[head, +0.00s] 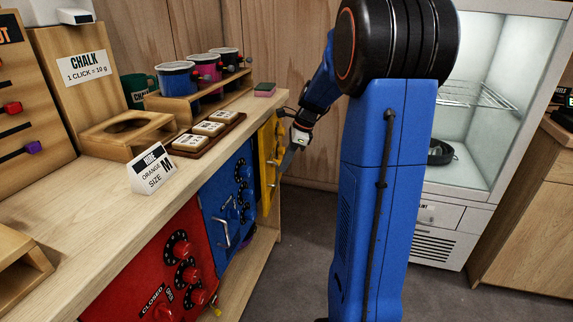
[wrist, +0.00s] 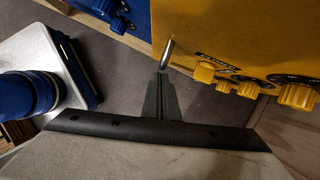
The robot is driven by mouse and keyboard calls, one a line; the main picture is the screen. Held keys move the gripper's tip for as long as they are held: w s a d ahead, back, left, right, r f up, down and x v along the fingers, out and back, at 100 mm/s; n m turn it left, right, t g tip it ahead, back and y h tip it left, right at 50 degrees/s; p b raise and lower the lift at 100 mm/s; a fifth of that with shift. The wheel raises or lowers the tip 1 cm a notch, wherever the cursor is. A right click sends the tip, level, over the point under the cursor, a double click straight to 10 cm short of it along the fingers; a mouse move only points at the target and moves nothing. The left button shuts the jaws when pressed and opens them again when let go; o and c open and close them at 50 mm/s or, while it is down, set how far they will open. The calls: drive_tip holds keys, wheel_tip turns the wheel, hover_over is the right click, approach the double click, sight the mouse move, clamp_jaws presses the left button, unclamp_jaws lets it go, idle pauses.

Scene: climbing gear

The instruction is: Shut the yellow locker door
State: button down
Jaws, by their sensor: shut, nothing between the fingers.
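The yellow locker door (head: 266,160) is at the far end of the counter front, right of the blue locker door (head: 228,200). It appears to stand ajar, swung out from the front; how far is hard to tell. In the wrist view the yellow door (wrist: 215,30) fills the upper right, with its yellow knobs and metal handle (wrist: 167,53). My gripper (head: 288,158) is beside the door's face. In the wrist view my gripper (wrist: 160,80) is shut and empty, its tips just below the handle. Whether they touch it I cannot tell.
A red locker door (head: 165,260) is at the near end. A white glass-fronted cabinet (head: 455,215) stands at the right. Grey floor (head: 300,230) is clear between them.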

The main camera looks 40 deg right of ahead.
sight(273, 163)
drive_tip(key=shift+w+a, duration=0.6)
drive_tip(key=shift+a, duration=0.2)
drive_tip(key=shift+w+a, duration=0.6)
drive_tip(key=shift+a, duration=0.2)
drive_tip(key=shift+a+r, duration=0.1)
